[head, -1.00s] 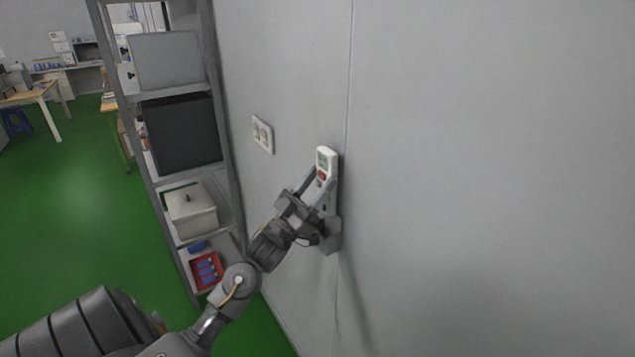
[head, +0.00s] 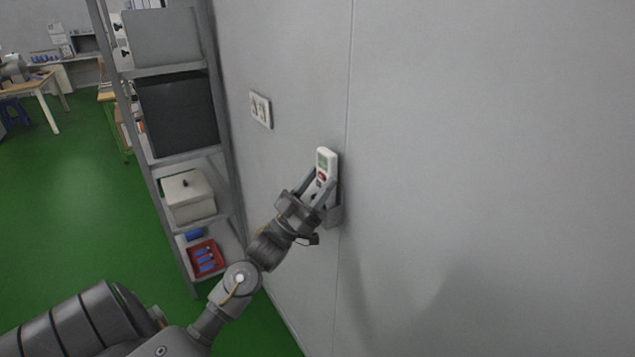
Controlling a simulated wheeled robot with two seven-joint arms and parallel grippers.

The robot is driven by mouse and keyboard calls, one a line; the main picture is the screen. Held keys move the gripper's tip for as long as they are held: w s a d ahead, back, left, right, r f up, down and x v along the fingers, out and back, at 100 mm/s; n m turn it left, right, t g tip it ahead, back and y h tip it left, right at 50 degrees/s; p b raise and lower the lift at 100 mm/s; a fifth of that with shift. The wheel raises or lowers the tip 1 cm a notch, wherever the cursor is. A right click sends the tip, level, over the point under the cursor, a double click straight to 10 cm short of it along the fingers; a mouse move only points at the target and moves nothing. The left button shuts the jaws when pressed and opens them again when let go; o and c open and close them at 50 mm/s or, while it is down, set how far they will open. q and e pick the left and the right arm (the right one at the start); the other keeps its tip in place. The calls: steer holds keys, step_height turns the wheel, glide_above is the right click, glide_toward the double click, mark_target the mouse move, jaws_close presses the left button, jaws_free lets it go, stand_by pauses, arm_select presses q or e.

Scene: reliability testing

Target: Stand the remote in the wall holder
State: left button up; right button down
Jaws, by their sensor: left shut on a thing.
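The white remote (head: 325,160), with a greenish screen and a red button, is upright against the grey wall. My left gripper (head: 319,183) is shut on it, with one finger on each side of its lower half. The grey wall holder (head: 335,214) is on the wall directly below and behind the gripper. The remote's lower end is hidden by the gripper, so I cannot tell how deep it sits in the holder. My right gripper is not in view.
A grey metal shelf (head: 187,151) with boxes stands left of the arm. A white socket plate (head: 260,110) is on the wall, up and left of the remote. A red tray (head: 207,258) with blue items is on the lowest shelf. The wall to the right is bare.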

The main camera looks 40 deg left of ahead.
arm_select(q)
steer(key=shift+f, duration=0.55)
steer(key=o, duration=1.1)
steer(key=shift+o, duration=0.2)
steer(key=b+v, duration=0.5)
steer(key=v, duration=0.5)
steer(key=shift+s+f, duration=0.25)
steer(key=shift+f, duration=0.05)
